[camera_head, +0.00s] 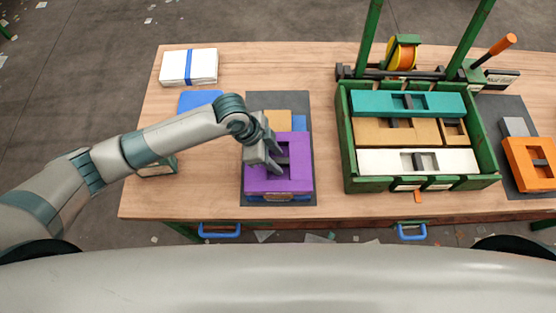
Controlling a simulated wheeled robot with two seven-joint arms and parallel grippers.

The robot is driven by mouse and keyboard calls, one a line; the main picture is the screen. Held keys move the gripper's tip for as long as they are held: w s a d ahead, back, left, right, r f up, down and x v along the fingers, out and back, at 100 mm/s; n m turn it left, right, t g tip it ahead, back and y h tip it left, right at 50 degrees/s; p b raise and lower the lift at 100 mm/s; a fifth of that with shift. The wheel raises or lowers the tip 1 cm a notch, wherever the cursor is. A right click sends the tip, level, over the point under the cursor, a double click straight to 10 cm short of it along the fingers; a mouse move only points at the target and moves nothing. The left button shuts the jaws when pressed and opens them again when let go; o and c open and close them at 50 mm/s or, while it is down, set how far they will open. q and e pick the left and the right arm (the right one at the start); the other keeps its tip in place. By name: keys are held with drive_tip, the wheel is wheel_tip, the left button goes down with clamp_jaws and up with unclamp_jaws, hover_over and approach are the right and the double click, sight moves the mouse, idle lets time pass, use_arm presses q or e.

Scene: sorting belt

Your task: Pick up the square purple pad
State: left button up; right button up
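The square purple pad (300,180) lies on top of other pieces on a dark grey mat (263,101). It has a recess with a dark grip bar in its middle. My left gripper (277,158) is over the left half of the pad, with its fingers spread apart at the recess. The fingers look open; whether they touch the pad or the bar cannot be told. The gripper hides part of the pad's left side. My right gripper is not in view.
A tan piece (277,121) and a blue piece (299,123) lie behind the pad. A green crate (346,150) with teal, tan and white pads stands to the right. An orange pad (521,155) is at far right. White sheets (203,68) lie at back left.

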sight(285, 160)
use_arm(q)
drive_tip(key=shift+c, duration=0.6)
clamp_jaws()
drive_tip(key=shift+r+b, duration=0.5)
drive_tip(key=shift+r, duration=0.35)
drive_tip(key=shift+d+r+b, duration=0.25)
drive_tip(key=shift+r+b, duration=0.3)
drive_tip(key=shift+r, duration=0.7)
drive_tip(key=d+r+b, duration=0.3)
drive_tip(key=d+r, duration=0.3)
drive_tip(key=d, duration=0.5)
drive_tip(key=shift+s+r, duration=0.35)
drive_tip(key=shift+r, duration=0.05)
drive_tip(key=shift+d, duration=0.1)
